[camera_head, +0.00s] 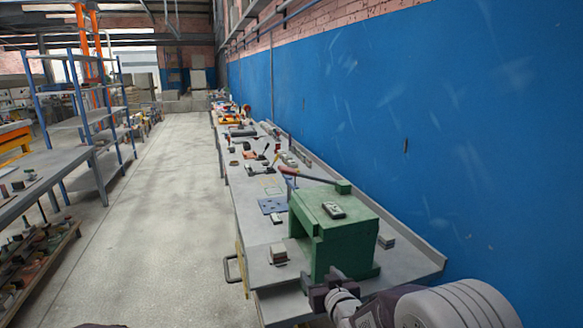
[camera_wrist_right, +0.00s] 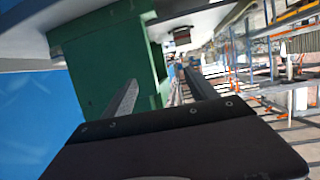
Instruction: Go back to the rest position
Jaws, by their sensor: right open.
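My right arm comes in from the lower right in the head view. Its gripper (camera_head: 328,283) is at the near end of the workbench, close to the front of a green box-shaped stand (camera_head: 340,240). In the right wrist view my right gripper (camera_wrist_right: 160,82) has its two fingers apart with nothing seen between them. The green stand (camera_wrist_right: 95,62) lies just beyond the fingers there; I cannot tell whether they touch it. My left gripper is not in view.
The grey workbench (camera_head: 250,215) runs along a blue wall (camera_head: 400,120) and carries several small tools and parts. A small device (camera_head: 333,210) lies on the green stand. A small block (camera_head: 278,253) sits left of the stand. The floor aisle (camera_head: 155,220) is clear; shelves (camera_head: 90,120) stand left.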

